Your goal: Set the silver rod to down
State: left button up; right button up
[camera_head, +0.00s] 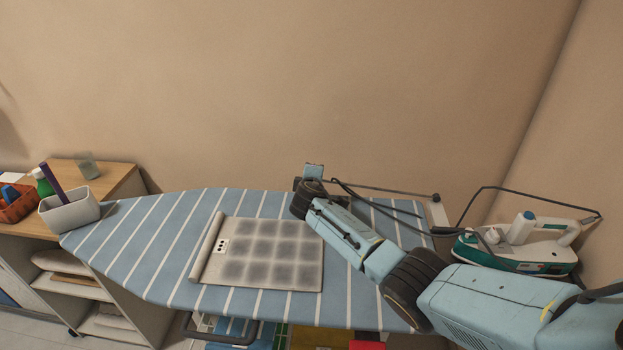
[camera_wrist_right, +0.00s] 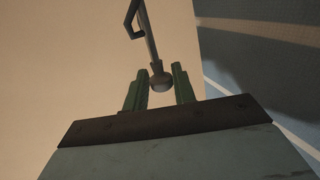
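The silver rod (camera_head: 390,190) is a thin bar that runs nearly level above the far side of the ironing board (camera_head: 150,240). Its right end is at a small dark joint by the board's right edge, and its left end is near my right gripper (camera_head: 313,172). In the right wrist view the rod (camera_wrist_right: 150,40) has a round knob at its near end and a bend at the top. The knob is between the fingers of my right gripper (camera_wrist_right: 160,85), which look apart, with no clear grip on it. My left gripper is out of view.
A white and teal iron (camera_head: 515,258) stands at the right, with a black cord arching around it. A white bin (camera_head: 70,212) and an orange basket (camera_head: 18,207) stand at left. A wall is behind.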

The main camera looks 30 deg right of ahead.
jog(key=shift+o, duration=1.2)
jog(key=shift+s+r, duration=0.1)
jog(key=shift+s+a+r, duration=0.1)
jog(key=shift+s+a, duration=0.1)
jog(key=shift+s, duration=0.05)
jog(key=p+v, duration=0.3)
jog(key=v, duration=0.8)
jog(key=shift+s+p, duration=0.1)
jog(key=shift+p, duration=0.3)
jog(key=shift+s+a+r, duration=0.25)
jog(key=shift+s+a, duration=0.05)
jog(key=shift+s, duration=0.25)
jog(key=shift+r, duration=0.1)
